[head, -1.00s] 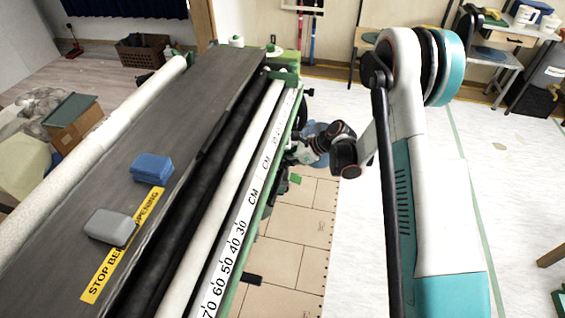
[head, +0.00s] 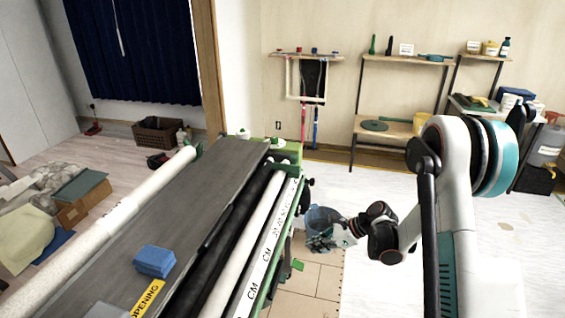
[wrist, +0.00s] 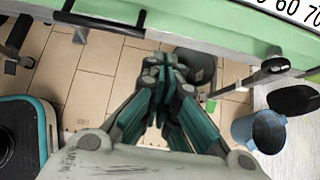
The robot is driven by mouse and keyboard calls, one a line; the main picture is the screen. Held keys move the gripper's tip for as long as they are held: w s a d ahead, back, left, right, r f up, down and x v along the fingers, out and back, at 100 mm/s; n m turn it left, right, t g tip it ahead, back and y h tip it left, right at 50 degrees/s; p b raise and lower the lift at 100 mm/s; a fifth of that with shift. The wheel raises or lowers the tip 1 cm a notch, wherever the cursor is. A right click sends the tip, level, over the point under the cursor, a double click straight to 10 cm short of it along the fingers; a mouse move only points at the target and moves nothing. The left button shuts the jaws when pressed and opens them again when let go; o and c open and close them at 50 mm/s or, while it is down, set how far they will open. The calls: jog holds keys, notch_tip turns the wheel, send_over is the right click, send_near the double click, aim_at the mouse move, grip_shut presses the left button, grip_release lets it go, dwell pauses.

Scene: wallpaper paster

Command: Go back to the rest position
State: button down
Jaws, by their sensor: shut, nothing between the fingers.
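My gripper (wrist: 165,75) shows in the wrist view with its teal and grey fingers together and nothing between them. It points toward the green side rail (wrist: 185,30) of the wallpaper paster and hangs over brown floor boards. In the head view my arm reaches out from the right, and the gripper end (head: 320,243) is small, beside the right side of the paster (head: 185,225). The fingers are hard to make out there. A blue bucket (head: 322,217) is close behind the gripper in the head view; it also shows at the right in the wrist view (wrist: 245,130).
A blue sponge (head: 154,260) lies on the paster's dark top. Shelves (head: 400,60) stand along the back wall, and a brown crate (head: 158,135) stands at the back left. The pale floor right of the paster is largely clear.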

jog(key=s+r+n+h, duration=0.2)
jog(key=s+r+n, duration=0.15)
jog(key=r, duration=0.35)
jog(key=s+r+n+t+h, duration=0.1)
jog(key=s+r+n, duration=0.25)
jog(key=r, duration=0.35)
jog(key=s+r+n+h, duration=0.2)
jog(key=s+r+n, duration=0.15)
jog(key=r, duration=0.35)
jog(key=s+d+r+n+t+h, duration=0.1)
jog(key=s+n, duration=0.4)
jog(key=s, duration=0.5)
jog(key=s+d+r+n+t+h, duration=0.1)
jog(key=s+d+r+n+h, duration=0.1)
jog(key=s+n, duration=0.4)
jog(key=shift+s+d+r+t+h, duration=0.45)
jog(key=shift+s+r, duration=0.95)
jog(key=shift+s, duration=0.5)
jog(key=shift+a, duration=0.1)
